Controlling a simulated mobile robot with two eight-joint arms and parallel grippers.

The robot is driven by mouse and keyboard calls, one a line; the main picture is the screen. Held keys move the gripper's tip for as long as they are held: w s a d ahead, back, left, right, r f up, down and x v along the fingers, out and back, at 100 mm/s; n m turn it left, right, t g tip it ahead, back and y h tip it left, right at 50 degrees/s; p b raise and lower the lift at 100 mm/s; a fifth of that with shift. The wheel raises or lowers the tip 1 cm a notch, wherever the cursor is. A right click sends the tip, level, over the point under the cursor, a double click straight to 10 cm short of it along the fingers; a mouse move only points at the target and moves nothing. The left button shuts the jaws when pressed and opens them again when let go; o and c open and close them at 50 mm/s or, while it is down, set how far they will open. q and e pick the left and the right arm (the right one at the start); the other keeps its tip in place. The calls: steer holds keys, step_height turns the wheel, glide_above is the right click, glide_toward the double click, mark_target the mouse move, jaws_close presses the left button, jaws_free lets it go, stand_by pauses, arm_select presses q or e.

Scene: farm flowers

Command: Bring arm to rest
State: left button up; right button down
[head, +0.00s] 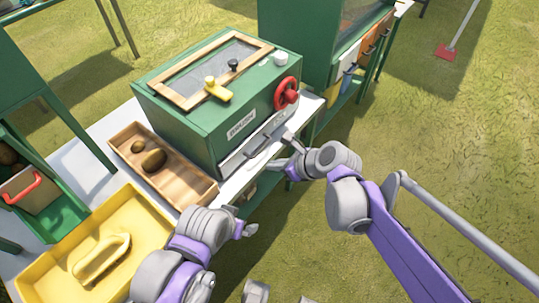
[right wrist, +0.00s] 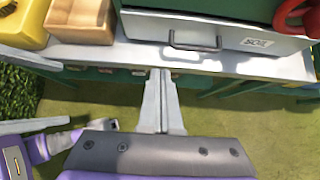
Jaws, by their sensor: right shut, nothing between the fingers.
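My right gripper (head: 277,163) is in front of the green machine, beside the white table's front edge. In the right wrist view its two long grey fingers (right wrist: 161,76) are together, with nothing between them. Their tips are close to the table edge, below the drawer front. My left gripper (head: 247,230) is lower in the head view, in front of the wooden tray; its fingers are too small to judge. Part of the left arm also shows at the lower left of the right wrist view.
A green machine (head: 191,112) with a red wheel (head: 286,93) and a drawer with a handle (right wrist: 195,42) stands on the white table (head: 95,160). A wooden tray (head: 195,187) and a yellow tray (head: 60,235) lie to its left. Open grass (head: 450,150) is at the right.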

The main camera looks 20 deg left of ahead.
steer(key=shift+d, duration=0.1)
steer(key=s+d+r+n+h+p, duration=0.1)
steer(key=s+d+n+h+p, duration=0.2)
steer(key=d+n, duration=0.4)
steer(key=s+d+r+n+t+h+p, duration=0.1)
steer(key=s+d+n, duration=0.5)
steer(key=d, duration=0.7)
steer(key=s+d+r+n+t+h+p, duration=0.1)
steer(key=s+d+r+n+h+p, duration=0.2)
steer(key=d+n, duration=0.5)
steer(key=s+d+h+p, duration=0.1)
steer(key=s+d+p, duration=0.1)
steer(key=shift+s+d+n+h, duration=0.15)
steer(key=shift+d+n+h, duration=0.15)
steer(key=shift+r, duration=0.1)
